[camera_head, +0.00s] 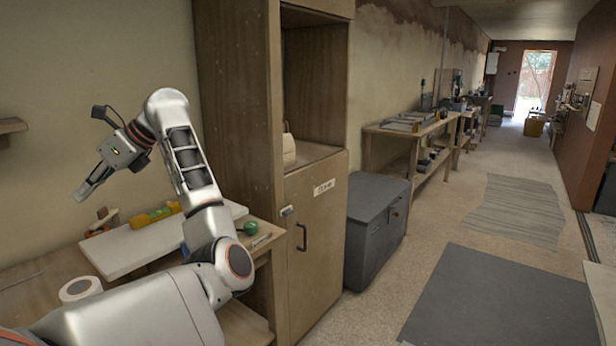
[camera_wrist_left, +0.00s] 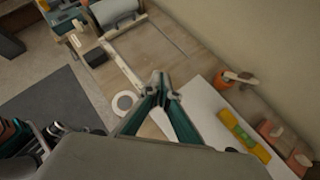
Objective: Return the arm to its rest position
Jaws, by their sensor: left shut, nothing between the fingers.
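My left arm comes in from the lower left of the head view and is bent up at the elbow. My left gripper (camera_head: 88,190) hangs in the air above the left worktop and points down to the left. In the left wrist view its fingertips (camera_wrist_left: 160,88) meet, with nothing held between them. Below it lies a white board (camera_head: 125,252), which also shows in the wrist view (camera_wrist_left: 201,108). My right gripper is not in view.
On the worktop are a yellow level (camera_head: 156,215), a white tape roll (camera_head: 80,289) and a green round object (camera_head: 250,228). A tall wooden cabinet (camera_head: 316,250) and a grey chest (camera_head: 376,225) stand to the right.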

